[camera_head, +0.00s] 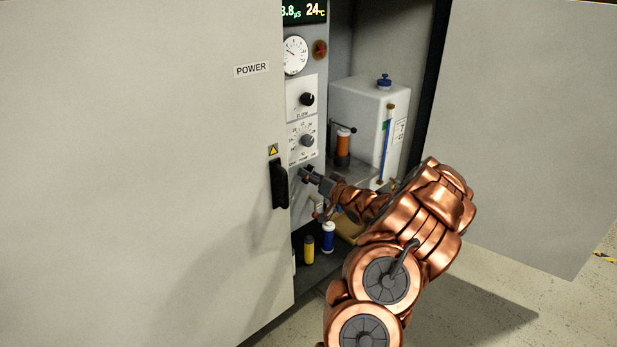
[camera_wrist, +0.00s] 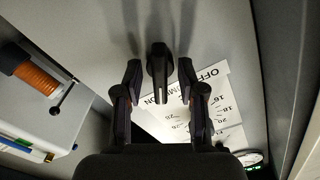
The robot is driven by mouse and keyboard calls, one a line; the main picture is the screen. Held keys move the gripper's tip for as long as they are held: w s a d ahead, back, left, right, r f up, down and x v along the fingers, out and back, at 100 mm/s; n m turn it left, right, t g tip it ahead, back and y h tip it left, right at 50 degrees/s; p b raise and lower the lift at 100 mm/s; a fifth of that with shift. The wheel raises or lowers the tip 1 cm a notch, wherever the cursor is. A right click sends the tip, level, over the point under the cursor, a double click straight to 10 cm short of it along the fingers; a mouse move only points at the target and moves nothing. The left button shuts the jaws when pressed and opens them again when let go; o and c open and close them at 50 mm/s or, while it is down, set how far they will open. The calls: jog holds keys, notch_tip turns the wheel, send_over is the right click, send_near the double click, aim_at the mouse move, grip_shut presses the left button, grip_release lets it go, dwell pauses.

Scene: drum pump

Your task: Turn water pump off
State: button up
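The pump switch is a black knob (camera_wrist: 158,66) on the grey panel, beside a white label (camera_wrist: 205,88) that reads OFF, PUMP and ON, upside down in the wrist view. My gripper (camera_wrist: 159,72) is open, with one finger on each side of the knob. A gap shows between each finger and the knob, so neither seems to touch it. In the head view my gripper (camera_head: 311,176) is at the lower panel, under the temperature dial (camera_head: 307,140). It partly hides the pump knob there.
A cabinet door with a black handle (camera_head: 279,184) stands left, and an open door (camera_head: 530,130) right. A white tank (camera_head: 366,120) and an orange cylinder (camera_head: 343,143) stand inside. Yellow (camera_head: 309,250) and blue (camera_head: 328,237) bottles stand below. A flow knob (camera_head: 307,99) sits above.

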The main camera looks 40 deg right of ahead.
grip_shut()
jog(key=shift+a, duration=0.1)
dwell(0.4)
